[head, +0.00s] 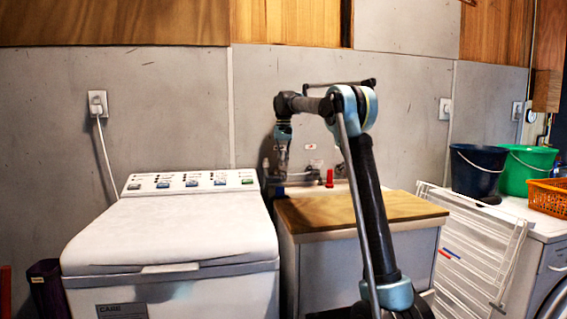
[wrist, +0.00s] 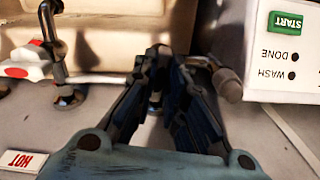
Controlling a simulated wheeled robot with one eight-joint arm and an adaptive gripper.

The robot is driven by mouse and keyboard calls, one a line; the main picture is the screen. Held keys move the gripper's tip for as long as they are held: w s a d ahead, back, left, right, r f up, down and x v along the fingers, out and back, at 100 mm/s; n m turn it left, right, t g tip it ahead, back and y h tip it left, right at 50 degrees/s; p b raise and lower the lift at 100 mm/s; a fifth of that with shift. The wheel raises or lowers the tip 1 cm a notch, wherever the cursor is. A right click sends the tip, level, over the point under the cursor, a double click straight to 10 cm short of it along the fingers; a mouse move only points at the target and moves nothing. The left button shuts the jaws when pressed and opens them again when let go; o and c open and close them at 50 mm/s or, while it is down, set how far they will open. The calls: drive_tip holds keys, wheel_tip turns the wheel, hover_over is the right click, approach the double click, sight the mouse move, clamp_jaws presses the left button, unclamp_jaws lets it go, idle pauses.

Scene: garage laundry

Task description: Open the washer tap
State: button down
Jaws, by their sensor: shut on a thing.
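My gripper (wrist: 160,58) reaches in behind the sink cabinet, close to the wall. In the wrist view its dark fingers are close together around a small metal part, which they mostly hide. A grey cylindrical tap part (wrist: 229,85) sticks out just right of the fingers, and looks like part of the washer tap. In the head view my gripper (head: 282,163) hangs at the wall taps, between the washer (head: 170,235) and the sink cabinet. The tap's handle position cannot be made out.
The washer panel (wrist: 285,50) is close at right. A wooden board (head: 360,208) covers the cabinet.

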drive_tip(key=shift+w+d+n, duration=0.1)
drive_tip(key=shift+d+n, duration=0.05)
drive_tip(key=shift+n, duration=0.65)
drive_tip(key=c, duration=1.6)
unclamp_jaws()
drive_tip(key=shift+c, duration=0.2)
wheel_tip(320, 180, up, 12)
drive_tip(key=shift+f, duration=0.1)
